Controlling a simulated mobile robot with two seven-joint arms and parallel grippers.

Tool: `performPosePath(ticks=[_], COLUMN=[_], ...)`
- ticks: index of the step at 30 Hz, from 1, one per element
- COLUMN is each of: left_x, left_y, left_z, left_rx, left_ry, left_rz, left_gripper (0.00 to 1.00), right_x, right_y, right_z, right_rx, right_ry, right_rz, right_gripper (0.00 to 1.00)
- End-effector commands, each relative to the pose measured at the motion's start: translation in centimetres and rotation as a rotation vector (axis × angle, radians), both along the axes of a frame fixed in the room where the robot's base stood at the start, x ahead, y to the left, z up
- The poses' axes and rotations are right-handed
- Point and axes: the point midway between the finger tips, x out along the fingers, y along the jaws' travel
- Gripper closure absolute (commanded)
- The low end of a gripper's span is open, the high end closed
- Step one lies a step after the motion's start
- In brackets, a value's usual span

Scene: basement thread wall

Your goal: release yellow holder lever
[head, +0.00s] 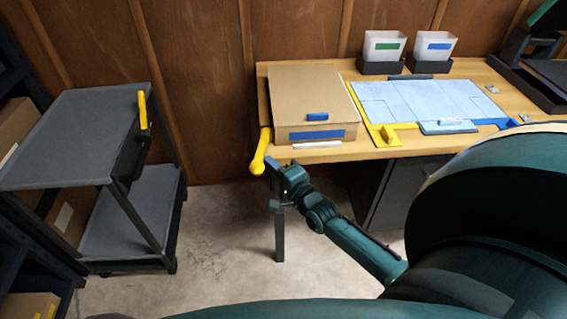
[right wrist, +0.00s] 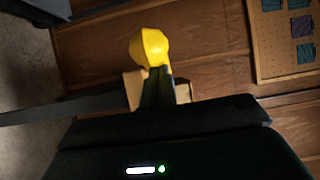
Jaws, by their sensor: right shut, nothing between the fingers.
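A yellow lever (head: 260,153) with a rounded lower end hangs at the table's front left corner, beside the cardboard box. My right gripper (head: 271,162) is just right of its lower end in the head view, and is shut and empty. In the right wrist view, a rounded yellow end (right wrist: 149,47) shows just beyond my dark closed fingers (right wrist: 157,73); I cannot tell whether they touch it. Another yellow holder piece (head: 389,134) lies along the left and front edges of the light blue sheet (head: 430,100). My left gripper is not in view.
The cardboard box (head: 312,88), with blue labels, sits on the wooden table (head: 345,153). Two white bins (head: 383,46) stand at the back. A grey cart (head: 70,140) with a yellow handle (head: 142,110) stands at left. Bare floor (head: 225,225) lies between cart and table.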

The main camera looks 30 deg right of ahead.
Motion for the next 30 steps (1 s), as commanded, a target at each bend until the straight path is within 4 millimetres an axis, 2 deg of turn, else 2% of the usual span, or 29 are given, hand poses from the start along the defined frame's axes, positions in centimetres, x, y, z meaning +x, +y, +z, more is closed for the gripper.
performPosePath(ticks=[8, 20, 30], left_x=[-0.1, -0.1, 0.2], left_y=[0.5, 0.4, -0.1], left_z=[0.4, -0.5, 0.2], left_rx=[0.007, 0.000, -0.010], left_ry=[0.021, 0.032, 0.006], left_rz=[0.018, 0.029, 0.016], left_gripper=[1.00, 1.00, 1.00], right_x=[1.4, 4.2, 6.0], right_y=[2.0, 4.9, 6.1], right_z=[0.2, -0.1, 0.0], right_rx=[0.012, 0.002, 0.000], right_ry=[0.001, -0.002, -0.001], right_rz=[-0.159, -0.146, -0.146], right_gripper=[1.00, 1.00, 1.00])
